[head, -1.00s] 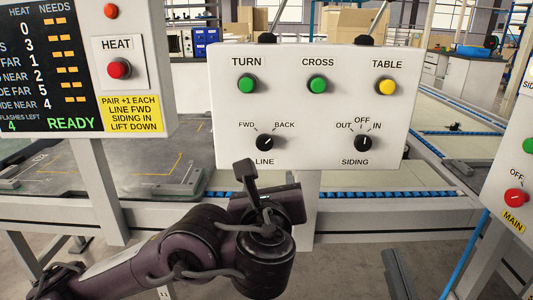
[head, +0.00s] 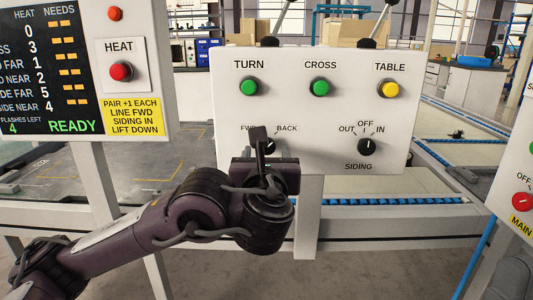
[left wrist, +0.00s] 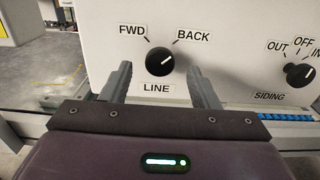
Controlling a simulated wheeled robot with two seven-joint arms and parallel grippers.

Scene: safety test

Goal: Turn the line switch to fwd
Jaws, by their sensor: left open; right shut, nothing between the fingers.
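The LINE switch is a black round knob (left wrist: 159,61) on a white panel (left wrist: 230,25). FWD is marked at its upper left and BACK at its upper right. Its white pointer mark points up and right, toward BACK. My left gripper (head: 262,135) is in front of this knob in the head view and hides most of it and the LINE label. In the left wrist view the open left gripper (left wrist: 159,70) has one finger on each side of the knob, with a gap on both sides. My right gripper is not in view.
The SIDING knob (head: 367,146) is right of the LINE knob, pointing to OFF. TURN (head: 248,88), CROSS (head: 319,87) and TABLE (head: 390,89) buttons sit above. A HEAT panel (head: 135,40) is at left, and a MAIN panel (head: 515,175) at right.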

